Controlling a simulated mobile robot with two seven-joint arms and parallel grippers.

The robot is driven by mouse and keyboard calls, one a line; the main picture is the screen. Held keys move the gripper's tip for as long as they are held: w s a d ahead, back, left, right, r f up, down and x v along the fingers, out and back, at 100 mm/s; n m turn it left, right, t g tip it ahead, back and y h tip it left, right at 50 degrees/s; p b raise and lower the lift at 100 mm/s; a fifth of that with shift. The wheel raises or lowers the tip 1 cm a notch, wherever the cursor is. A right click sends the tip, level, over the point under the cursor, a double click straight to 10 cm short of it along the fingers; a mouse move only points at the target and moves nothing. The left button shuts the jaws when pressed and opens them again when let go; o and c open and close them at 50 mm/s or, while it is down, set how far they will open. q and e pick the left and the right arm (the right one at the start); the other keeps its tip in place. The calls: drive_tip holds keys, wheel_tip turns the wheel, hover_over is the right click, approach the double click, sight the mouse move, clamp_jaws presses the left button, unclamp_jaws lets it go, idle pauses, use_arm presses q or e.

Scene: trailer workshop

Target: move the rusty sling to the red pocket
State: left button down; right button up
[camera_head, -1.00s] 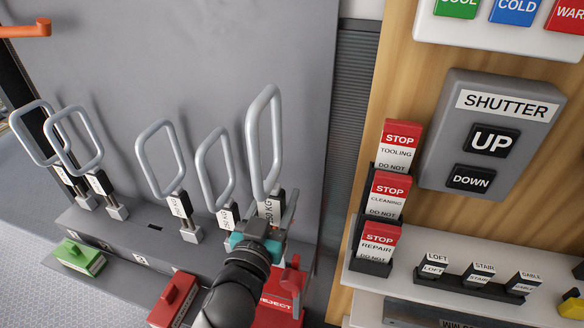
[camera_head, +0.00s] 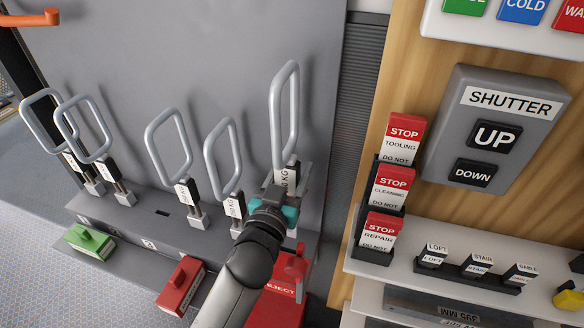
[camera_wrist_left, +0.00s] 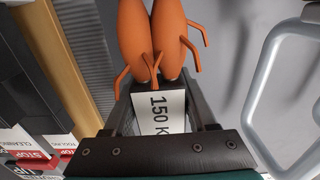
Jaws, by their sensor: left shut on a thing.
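My left gripper (camera_head: 285,188) is shut on a tagged sling (camera_head: 290,100), whose tall loop looks grey in the head view and stands upright above the jaws. In the left wrist view its white 150 KG tag (camera_wrist_left: 160,112) sits between the fingers. Two rust-orange rounded shapes with bent prongs (camera_wrist_left: 152,40) show just beyond the tag. The red pocket (camera_head: 278,302), lettered with a partly covered REJECT, is at the bottom centre, below the gripper and partly hidden by my arm. My right gripper is not in view.
Several other grey loops with tags (camera_head: 222,160) stand in the grey rack (camera_head: 150,240) to the left. A green block (camera_head: 90,240) and a red block (camera_head: 180,285) are in front. STOP tags (camera_head: 395,185) and a shelf are to the right.

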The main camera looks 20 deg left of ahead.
use_arm(q)
wheel_tip(320, 180, down, 5)
drive_tip(key=b, duration=0.4)
drive_tip(key=shift+f, duration=0.15)
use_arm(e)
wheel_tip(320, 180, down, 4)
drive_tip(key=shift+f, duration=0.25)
use_arm(q)
drive_tip(key=shift+p, duration=0.45)
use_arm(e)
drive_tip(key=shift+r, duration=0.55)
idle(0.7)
